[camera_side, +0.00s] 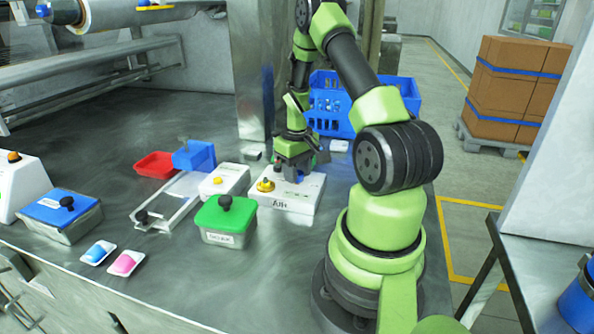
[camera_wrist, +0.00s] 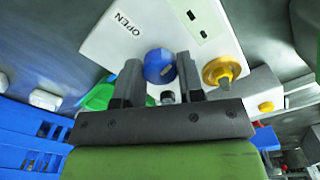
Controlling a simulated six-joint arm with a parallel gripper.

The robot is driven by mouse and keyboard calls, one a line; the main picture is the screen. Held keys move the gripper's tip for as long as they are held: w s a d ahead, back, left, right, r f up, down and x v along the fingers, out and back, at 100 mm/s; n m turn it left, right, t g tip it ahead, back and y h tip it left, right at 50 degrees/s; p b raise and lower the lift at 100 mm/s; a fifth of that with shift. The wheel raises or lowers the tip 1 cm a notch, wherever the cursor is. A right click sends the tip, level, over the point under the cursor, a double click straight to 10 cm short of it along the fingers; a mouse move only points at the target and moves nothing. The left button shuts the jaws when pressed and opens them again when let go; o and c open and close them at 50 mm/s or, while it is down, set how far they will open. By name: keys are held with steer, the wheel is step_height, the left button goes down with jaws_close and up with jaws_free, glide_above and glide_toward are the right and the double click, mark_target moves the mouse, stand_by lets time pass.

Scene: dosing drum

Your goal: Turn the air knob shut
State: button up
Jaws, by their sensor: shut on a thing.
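The white air box (camera_side: 287,203), with "AIR" on its front, stands on the steel table in the side view. Its top shows in the wrist view (camera_wrist: 185,28) with the word "OPEN" printed near a round blue knob (camera_wrist: 158,64). The blue knob has a small pale mark on it. My gripper (camera_wrist: 158,76) is shut on the blue knob, one finger on each side. In the side view my gripper (camera_side: 293,172) points down at the box top and mostly hides the knob. A yellow knob (camera_side: 265,185) sits on the same box, left of my gripper.
A green-lidded container (camera_side: 226,216) stands in front of the box, and a white unit with a yellow button (camera_side: 224,181) is to its left. A blue crate (camera_side: 365,105) stands behind my gripper. A blue bin (camera_side: 193,155) and red tray (camera_side: 155,165) are farther left.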

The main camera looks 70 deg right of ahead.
steer(key=m, duration=0.4)
steer(key=shift+m, duration=0.3)
steer(key=m, duration=1.5)
stand_by(0.4)
steer(key=o, duration=0.9)
